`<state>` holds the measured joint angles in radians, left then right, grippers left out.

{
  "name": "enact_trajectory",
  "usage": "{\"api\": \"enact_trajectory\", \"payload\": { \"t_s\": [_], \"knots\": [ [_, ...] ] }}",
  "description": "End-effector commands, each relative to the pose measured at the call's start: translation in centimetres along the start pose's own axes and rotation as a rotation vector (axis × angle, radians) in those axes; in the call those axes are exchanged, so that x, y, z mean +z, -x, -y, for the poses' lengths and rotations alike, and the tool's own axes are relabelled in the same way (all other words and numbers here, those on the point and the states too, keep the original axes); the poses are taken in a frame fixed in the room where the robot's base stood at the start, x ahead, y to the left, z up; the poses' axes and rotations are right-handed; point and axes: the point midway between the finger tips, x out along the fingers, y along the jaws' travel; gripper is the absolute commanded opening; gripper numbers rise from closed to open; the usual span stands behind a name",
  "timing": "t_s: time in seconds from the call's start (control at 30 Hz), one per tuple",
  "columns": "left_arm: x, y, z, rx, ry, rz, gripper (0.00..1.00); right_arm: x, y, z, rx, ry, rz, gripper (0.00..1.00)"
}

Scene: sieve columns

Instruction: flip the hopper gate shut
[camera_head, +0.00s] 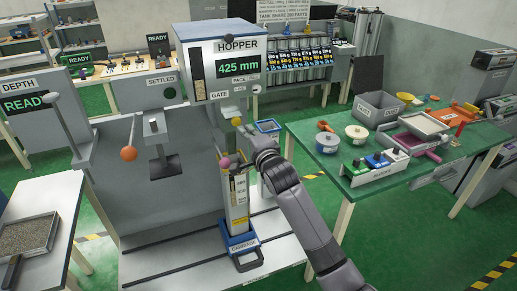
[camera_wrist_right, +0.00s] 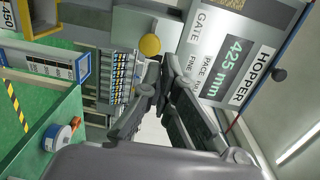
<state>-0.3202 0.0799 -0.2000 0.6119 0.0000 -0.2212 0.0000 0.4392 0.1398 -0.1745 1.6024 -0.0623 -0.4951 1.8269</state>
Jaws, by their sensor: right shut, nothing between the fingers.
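The hopper (camera_head: 237,60) is a white and blue box reading 425 mm, with a GATE label low on its front; it also shows in the right wrist view (camera_wrist_right: 235,60). A yellow ball knob (camera_head: 236,121) sits just below the hopper and shows near the GATE label in the right wrist view (camera_wrist_right: 150,45). I cannot tell the gate's position. My right gripper (camera_head: 245,132) is just below and beside the knob. In the right wrist view its fingers (camera_wrist_right: 157,85) are shut and empty, with the knob just beyond the tips. My left gripper is not in view.
A clear column (camera_head: 238,195) stands on the blue carriage (camera_head: 241,240) below the hopper, with a pink ball (camera_head: 224,162) beside it. An orange-ball lever (camera_head: 129,153) is to the left. A green table (camera_head: 440,165) with bins and tools stands to the right.

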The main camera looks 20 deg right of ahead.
Motion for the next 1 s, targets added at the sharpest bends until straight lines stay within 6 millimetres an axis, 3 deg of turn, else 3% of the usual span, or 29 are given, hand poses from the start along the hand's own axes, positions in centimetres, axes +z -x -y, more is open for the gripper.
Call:
{"api": "enact_trajectory", "payload": {
  "t_s": [0.13, 0.37, 0.6, 1.0],
  "knots": [
    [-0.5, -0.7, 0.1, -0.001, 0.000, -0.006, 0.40, 0.0, 2.0, -0.3, 0.000, -0.003, 0.000, 0.00],
    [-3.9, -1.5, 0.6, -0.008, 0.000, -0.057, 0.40, 0.0, 5.6, -0.2, 0.000, -0.002, 0.000, 0.00],
    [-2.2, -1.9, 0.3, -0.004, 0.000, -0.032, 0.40, 0.0, 7.6, 0.0, -0.001, -0.001, -0.001, 0.00],
    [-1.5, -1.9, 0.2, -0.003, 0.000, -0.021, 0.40, 0.0, 7.8, 0.0, 0.001, 0.000, 0.000, 0.00]
  ]
}}
